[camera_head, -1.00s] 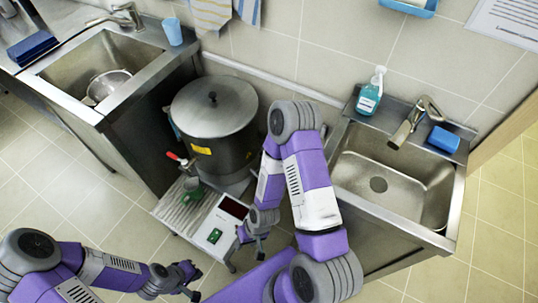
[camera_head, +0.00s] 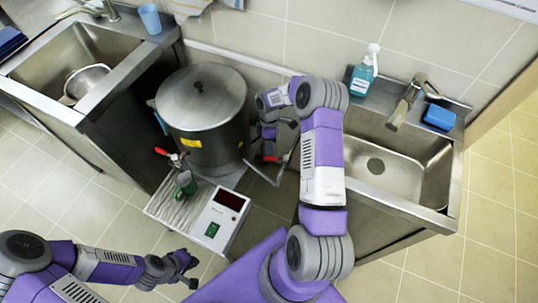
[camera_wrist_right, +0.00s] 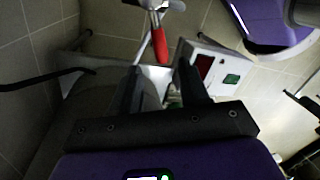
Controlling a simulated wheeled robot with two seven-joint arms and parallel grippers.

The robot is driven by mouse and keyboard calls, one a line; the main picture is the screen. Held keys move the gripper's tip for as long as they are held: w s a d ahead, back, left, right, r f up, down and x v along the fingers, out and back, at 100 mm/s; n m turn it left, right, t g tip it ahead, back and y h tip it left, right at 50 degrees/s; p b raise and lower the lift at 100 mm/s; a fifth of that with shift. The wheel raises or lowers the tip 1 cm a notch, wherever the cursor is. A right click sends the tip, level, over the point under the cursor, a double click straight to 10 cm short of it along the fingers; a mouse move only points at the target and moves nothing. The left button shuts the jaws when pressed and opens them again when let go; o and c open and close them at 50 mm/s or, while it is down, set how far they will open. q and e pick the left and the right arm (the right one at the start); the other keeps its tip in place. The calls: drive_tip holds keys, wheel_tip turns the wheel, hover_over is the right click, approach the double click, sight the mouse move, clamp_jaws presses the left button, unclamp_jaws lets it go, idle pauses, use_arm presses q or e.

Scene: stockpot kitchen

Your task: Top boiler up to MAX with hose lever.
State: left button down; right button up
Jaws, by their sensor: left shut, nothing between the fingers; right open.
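The boiler (camera_head: 205,105) is a grey pot with a lid and a yellow label, standing between two sinks. A red lever (camera_head: 271,158) on a grey hose (camera_head: 264,178) is at its right side. My right gripper (camera_head: 270,136) is open beside the boiler, just above this lever. In the right wrist view, a red handle (camera_wrist_right: 159,45) lies beyond the open fingers (camera_wrist_right: 163,88), apart from them. My left gripper (camera_head: 188,270) is shut and empty at the lower left, away from the boiler. No MAX mark is readable, and the water level is hidden.
A red-handled tap (camera_head: 168,154) is on the boiler's front, above a green mug (camera_head: 185,184) on a ribbed tray (camera_head: 168,208). A white control box (camera_head: 216,222) stands beside it. The right sink (camera_head: 390,165) is close to my right arm.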

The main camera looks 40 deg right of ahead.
sight(276, 159)
drive_tip(key=f, duration=0.2)
drive_tip(key=f+b, duration=0.1)
drive_tip(key=f, duration=0.1)
drive_tip(key=s+f, duration=0.1)
drive_tip(key=f, duration=0.1)
drive_tip(key=shift+a+f+b, duration=0.1)
drive_tip(key=shift+a+b, duration=0.2)
drive_tip(key=shift+a, duration=0.1)
drive_tip(key=shift+c, duration=0.3)
clamp_jaws()
